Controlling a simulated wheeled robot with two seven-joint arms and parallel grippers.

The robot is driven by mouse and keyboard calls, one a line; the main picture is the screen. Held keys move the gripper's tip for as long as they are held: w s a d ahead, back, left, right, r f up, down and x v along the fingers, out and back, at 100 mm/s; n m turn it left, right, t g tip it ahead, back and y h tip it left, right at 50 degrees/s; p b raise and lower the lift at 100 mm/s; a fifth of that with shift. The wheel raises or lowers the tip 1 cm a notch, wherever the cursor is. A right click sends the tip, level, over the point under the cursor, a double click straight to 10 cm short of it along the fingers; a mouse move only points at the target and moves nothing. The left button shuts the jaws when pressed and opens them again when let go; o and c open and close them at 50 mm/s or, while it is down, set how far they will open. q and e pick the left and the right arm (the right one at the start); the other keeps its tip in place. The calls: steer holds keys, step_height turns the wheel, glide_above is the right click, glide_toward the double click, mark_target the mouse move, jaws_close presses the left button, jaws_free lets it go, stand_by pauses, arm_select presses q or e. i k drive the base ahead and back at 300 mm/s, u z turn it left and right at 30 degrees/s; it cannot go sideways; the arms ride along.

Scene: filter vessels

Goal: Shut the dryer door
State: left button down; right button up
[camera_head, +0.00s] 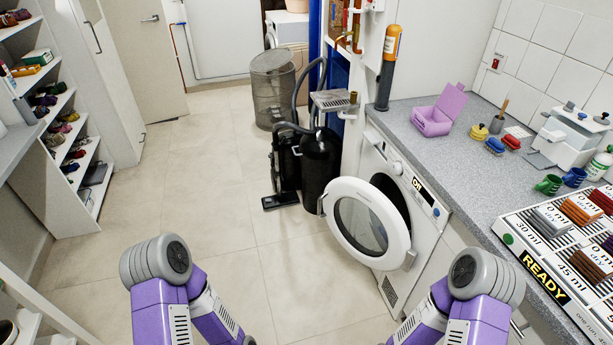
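The dryer (431,225) is a white front-loading machine under the grey counter at centre right, with a label reading "ON" on its panel. Its round door (361,224), a white ring with a dark glass window, stands open and swung out to the left over the floor. Part of the dark drum opening (391,197) shows behind the door. My two purple and grey arms come in at the bottom of the head view, short of the door. Neither gripper shows, so I cannot see whether they are open or shut.
A black vacuum cleaner (319,163) stands just left of the door. A mesh bin (273,88) is behind it. The counter (410,136) holds a purple box (439,112), a tray and small items. Shoe shelves (75,150) line the left. The tiled floor (200,190) between is clear.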

mark_target(398, 254)
steer(key=z, duration=0.4)
steer(key=i, duration=0.95)
steer(key=z, duration=0.6)
